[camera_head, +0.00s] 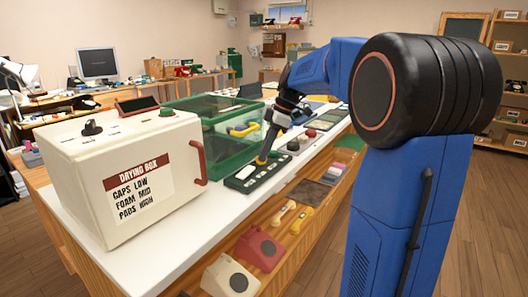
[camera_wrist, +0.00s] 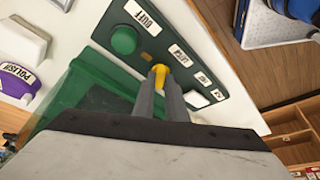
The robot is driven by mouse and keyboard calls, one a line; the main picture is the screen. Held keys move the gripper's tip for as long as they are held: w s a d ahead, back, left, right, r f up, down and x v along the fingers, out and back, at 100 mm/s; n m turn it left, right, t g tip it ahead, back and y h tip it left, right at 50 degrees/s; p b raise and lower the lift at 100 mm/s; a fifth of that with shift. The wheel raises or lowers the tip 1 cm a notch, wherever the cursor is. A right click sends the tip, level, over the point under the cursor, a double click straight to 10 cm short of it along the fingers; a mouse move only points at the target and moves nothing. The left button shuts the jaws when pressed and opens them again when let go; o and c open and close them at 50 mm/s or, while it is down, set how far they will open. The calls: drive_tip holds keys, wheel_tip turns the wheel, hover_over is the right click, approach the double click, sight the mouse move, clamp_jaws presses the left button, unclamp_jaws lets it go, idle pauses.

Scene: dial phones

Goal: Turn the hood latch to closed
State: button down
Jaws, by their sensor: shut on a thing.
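My gripper (camera_head: 262,159) reaches down onto a dark green control panel (camera_head: 243,184) at the counter's front edge. In the wrist view my gripper (camera_wrist: 160,88) is shut on a small yellow knob (camera_wrist: 160,69) on that panel (camera_wrist: 149,25). The fingers hide most of the knob, so I cannot tell which way it points or for certain that it is the hood latch. The panel has a round green button (camera_wrist: 124,40) beside a BUFF label (camera_wrist: 142,17), and several small white labels. A green-framed clear hood (camera_head: 222,155) stands behind the panel.
A cream drying box (camera_head: 75,180) with a red handle (camera_head: 195,161) stands to the left on the white counter (camera_head: 180,232). Phones (camera_head: 229,278) sit on the shelf below. Red and dark round buttons (camera_head: 293,145) lie beyond the panel.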

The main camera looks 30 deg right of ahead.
drive_tip(key=m, duration=0.2)
drive_tip(key=m+t+h, duration=0.1)
drive_tip(key=m, duration=0.1)
drive_tip(key=m+t, duration=0.1)
drive_tip(key=m, duration=0.1)
drive_tip(key=shift+s+a+m+h, duration=0.25)
drive_tip(key=shift+m+h, duration=0.05)
drive_tip(key=m+h, duration=0.1)
drive_tip(key=m, duration=0.1)
drive_tip(key=m+h, duration=0.1)
drive_tip(key=m, duration=0.2)
drive_tip(key=shift+a+t, duration=0.15)
drive_tip(key=shift+t, duration=0.15)
drive_tip(key=shift+s+m, duration=0.1)
drive_tip(key=shift+m, duration=0.3)
drive_tip(key=c, duration=1.6)
unclamp_jaws()
drive_tip(key=shift+o, duration=0.2)
drive_tip(key=shift+r, duration=0.15)
drive_tip(key=a+v, duration=0.1)
drive_tip(key=v, duration=1.6)
drive_tip(key=shift+d, duration=0.4)
drive_tip(key=shift+s, duration=0.1)
